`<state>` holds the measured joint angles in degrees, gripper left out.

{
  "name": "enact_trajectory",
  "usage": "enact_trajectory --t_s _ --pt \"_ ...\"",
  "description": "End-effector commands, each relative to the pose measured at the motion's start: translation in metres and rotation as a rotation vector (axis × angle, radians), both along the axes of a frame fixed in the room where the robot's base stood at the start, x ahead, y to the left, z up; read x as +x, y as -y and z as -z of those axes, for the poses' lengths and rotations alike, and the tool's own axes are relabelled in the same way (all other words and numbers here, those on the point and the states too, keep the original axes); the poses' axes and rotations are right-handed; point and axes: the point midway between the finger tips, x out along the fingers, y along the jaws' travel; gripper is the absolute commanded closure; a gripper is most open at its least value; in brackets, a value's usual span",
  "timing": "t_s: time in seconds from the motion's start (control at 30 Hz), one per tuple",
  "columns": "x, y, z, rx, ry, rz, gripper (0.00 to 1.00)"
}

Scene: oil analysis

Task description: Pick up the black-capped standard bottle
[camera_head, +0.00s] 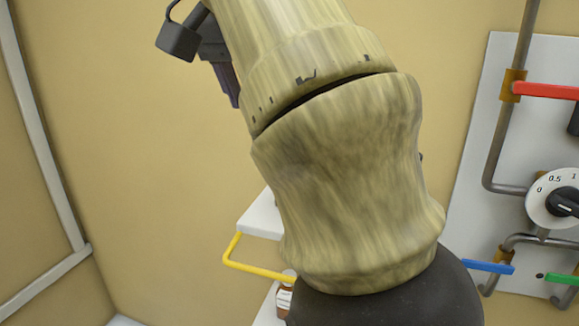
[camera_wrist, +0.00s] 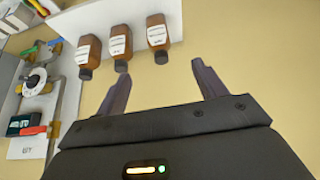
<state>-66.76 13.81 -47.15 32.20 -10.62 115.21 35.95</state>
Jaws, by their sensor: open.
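Three brown bottles with white labels and dark caps show in the wrist view: a left one (camera_wrist: 88,52), a middle one (camera_wrist: 120,44) and a right one (camera_wrist: 157,34). They appear upside down there, caps lowest in the picture. All caps look dark, so I cannot tell which is the black-capped standard bottle. My gripper (camera_wrist: 160,68) is open and empty, its two fingers apart with only bare wall between them. The bottles are beyond the fingertips, not touching them. In the head view one brown bottle (camera_head: 284,300) shows partly behind my arm; my arm hides the others.
A white shelf (camera_head: 262,217) with a yellow rail (camera_head: 231,252) stands behind my arm. At right is a grey panel (camera_head: 478,140) with pipes, a dial (camera_head: 553,198), and red, blue and green handles.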

Motion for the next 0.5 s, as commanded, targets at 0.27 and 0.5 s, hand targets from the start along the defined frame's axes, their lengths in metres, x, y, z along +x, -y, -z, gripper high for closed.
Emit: enact_trajectory --t_s 0.27,0.5 --pt "0.0005 0.0010 0.0004 0.001 -0.001 0.002 0.29" --pt "0.0055 0.0042 0.0066 0.005 -0.010 0.006 0.29"
